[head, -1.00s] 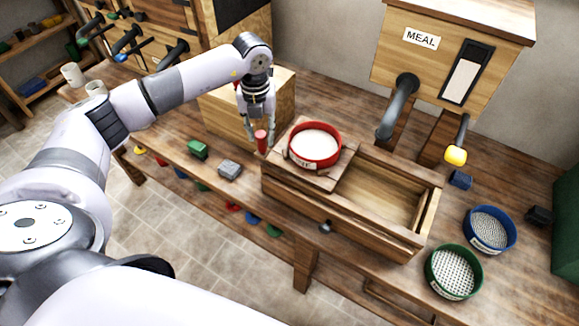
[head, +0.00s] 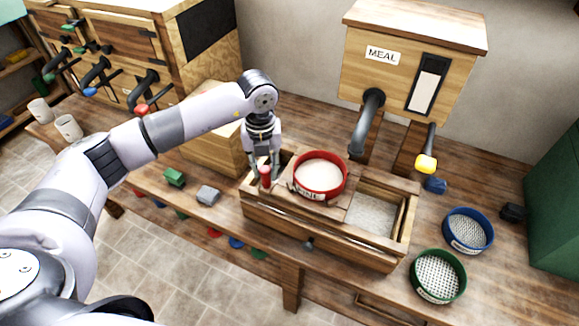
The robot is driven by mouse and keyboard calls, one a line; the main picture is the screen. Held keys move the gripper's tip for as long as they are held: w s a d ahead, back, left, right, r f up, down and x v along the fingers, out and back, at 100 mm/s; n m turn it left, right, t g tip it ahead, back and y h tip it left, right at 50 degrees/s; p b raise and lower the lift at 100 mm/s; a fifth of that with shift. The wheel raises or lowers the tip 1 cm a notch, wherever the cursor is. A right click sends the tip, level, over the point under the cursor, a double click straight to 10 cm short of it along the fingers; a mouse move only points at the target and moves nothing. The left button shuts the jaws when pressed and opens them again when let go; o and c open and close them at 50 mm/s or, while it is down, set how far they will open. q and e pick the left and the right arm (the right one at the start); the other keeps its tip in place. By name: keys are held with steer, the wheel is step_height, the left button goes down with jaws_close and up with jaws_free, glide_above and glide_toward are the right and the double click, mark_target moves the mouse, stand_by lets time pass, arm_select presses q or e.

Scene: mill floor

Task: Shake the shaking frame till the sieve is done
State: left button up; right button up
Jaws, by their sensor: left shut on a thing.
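The red sieve (head: 320,177), labelled FINE, sits upright on the wooden shaking frame (head: 340,207). Pale meal fills its visible inside. The frame lies across a long wooden box (head: 318,244), left of its middle. My left gripper (head: 265,178) points down at the frame's left end and is shut on the red upright handle (head: 265,173); its fingers partly hide the handle. Pale grey-white meal (head: 373,214) covers the floor of the box's open right part. My right gripper is out of view.
A blue sieve (head: 468,231) and a green sieve (head: 438,276) stand right of the box. The MEAL hopper (head: 412,75) with its grey spout (head: 367,125) stands behind. Green (head: 174,177) and grey (head: 208,195) blocks lie on the bench at left.

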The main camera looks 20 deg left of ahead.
arm_select(q)
steer(key=shift+s+d, duration=0.1)
steer(key=shift+d, duration=1.3)
steer(key=a+b, duration=0.2)
steer(key=a, duration=0.8)
steer(key=shift+w, duration=0.4)
steer(key=shift+d, duration=0.15)
